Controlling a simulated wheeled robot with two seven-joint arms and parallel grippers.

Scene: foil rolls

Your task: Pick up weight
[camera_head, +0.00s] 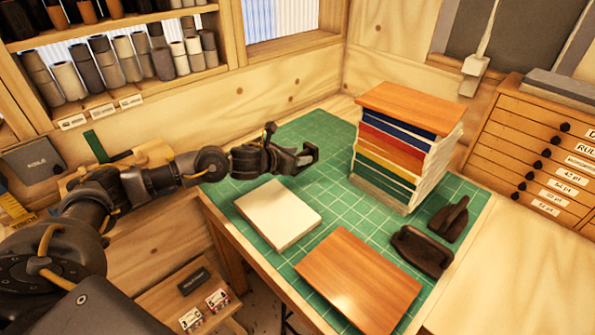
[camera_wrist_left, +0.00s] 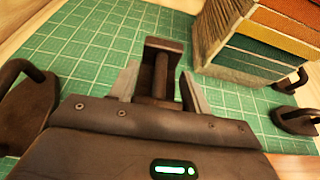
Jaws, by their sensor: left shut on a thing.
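My left gripper (camera_head: 300,158) is over the far left part of the green cutting mat, left of the book stack. In the left wrist view its fingers (camera_wrist_left: 160,88) are shut on a dark weight (camera_wrist_left: 164,46), whose bar-like part lies between them. I cannot tell whether this weight touches the mat. Two dark weights with handles, one nearer (camera_head: 421,252) and one farther (camera_head: 447,219), stand at the right side of the mat. Another dark handled weight (camera_wrist_left: 24,108) shows at the left of the wrist view. My right gripper is not in view.
The book stack (camera_head: 405,148) stands close right of my left gripper. A white block (camera_head: 278,214) and a wooden board (camera_head: 357,285) lie on the near part of the mat (camera_head: 330,190). Drawers (camera_head: 530,150) stand right; a spool shelf (camera_head: 120,95) is at left.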

